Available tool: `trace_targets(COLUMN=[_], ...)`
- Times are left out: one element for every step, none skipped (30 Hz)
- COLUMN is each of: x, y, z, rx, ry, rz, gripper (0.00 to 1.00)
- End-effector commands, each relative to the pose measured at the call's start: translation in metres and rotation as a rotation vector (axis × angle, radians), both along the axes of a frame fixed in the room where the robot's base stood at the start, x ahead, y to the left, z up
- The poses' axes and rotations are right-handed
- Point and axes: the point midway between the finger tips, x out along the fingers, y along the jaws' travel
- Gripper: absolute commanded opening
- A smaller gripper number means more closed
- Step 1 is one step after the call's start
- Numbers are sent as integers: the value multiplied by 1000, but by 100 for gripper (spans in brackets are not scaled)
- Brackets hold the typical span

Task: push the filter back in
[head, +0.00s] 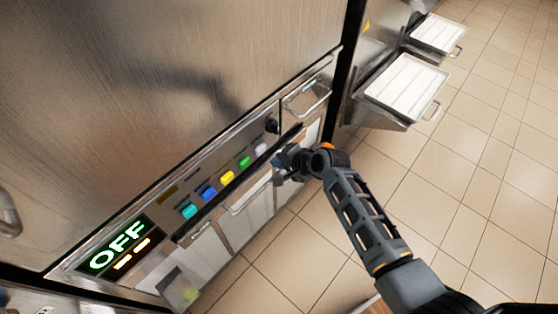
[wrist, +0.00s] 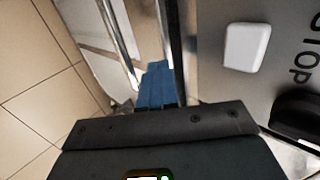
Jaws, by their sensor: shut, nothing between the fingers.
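My gripper (head: 280,168) is at the machine's front, just below the right part of the button panel. In the wrist view its blue fingers (wrist: 155,85) are together with nothing between them, pointing in among bright metal bars (wrist: 117,40). I cannot tell whether they touch anything. A pale front with a bar handle (head: 250,196) lies under the panel, left of my gripper. Another front with a metal handle (head: 308,98) is at the panel's right end. I cannot tell for sure which part is the filter; my gripper and arm hide some of this area.
The control panel has several coloured buttons, including a yellow one (head: 227,177), and an OFF display (head: 118,246). A white button (wrist: 247,47) is close to my gripper. Trays (head: 405,88) jut out at upper right. The tiled floor (head: 460,190) is clear at right.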

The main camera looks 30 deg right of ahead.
Motion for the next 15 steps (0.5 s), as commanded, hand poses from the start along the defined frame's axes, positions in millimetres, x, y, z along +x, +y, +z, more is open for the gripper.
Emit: trace_targets(x=[0, 0, 0, 0, 0, 0, 1, 2, 4, 7, 11, 16, 19, 23, 25], y=[0, 0, 0, 0, 0, 0, 0, 1, 1, 2, 3, 5, 6, 7, 8], z=[0, 0, 0, 0, 0, 0, 0, 0, 0, 0, 1, 0, 0, 0, 0], rx=[0, 0, 0, 0, 0, 0, -1, 0, 0, -1, 0, -1, -1, -1, -1], ry=[0, 0, 0, 0, 0, 0, 0, -1, -1, -2, -3, -4, -3, -4, -3], rz=[0, 0, 0, 0, 0, 0, 1, 1, 1, 1, 1, 2, 2, 2, 2], gripper=[0, 0, 0, 0, 0, 0, 0, 0, 0, 0, 0, 0, 0, 0, 0])
